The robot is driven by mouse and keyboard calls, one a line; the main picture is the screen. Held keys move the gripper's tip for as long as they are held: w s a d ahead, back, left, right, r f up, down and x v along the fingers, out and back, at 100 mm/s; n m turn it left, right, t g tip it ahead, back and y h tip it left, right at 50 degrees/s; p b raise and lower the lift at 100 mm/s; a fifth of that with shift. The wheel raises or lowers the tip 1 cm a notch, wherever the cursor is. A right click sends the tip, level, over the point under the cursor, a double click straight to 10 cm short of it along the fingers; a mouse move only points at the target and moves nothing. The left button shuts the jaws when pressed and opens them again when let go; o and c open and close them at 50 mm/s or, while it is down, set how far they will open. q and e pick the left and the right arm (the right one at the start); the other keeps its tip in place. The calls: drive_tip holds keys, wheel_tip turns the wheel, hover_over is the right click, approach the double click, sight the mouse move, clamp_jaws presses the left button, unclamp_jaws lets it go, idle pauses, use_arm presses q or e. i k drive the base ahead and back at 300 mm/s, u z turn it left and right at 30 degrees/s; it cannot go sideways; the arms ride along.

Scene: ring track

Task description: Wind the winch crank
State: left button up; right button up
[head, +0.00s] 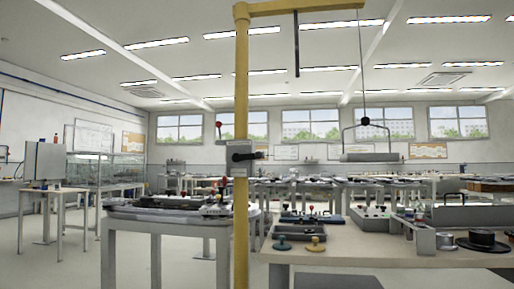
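A yellow post (241,90) stands left of the middle in the head view, with a yellow beam (305,6) reaching right from its top. A grey and black winch unit (240,152) is fixed to the post at mid height. A dark, short bar juts from it to the right. A red knob (219,124) on a dark stem shows just left of the post; I cannot tell whether it belongs to the crank. A thin cable (361,60) runs down from the beam to a black hook block (365,121). A grey load with a wire handle (370,156) hangs under it. Neither gripper shows.
A wooden-topped bench (400,255) fills the lower right, with trays, knobs and a black reel (482,240) on it. A grey table (165,216) stands left of the post. A dark rod (297,45) hangs from the beam. Open floor (60,265) lies at lower left.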

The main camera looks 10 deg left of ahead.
sight(236, 157)
drive_tip(key=z, duration=0.1)
drive_tip(key=k, duration=0.45)
drive_tip(key=u, duration=0.75)
drive_tip(key=i, duration=1.45)
drive_tip(key=z, duration=0.55)
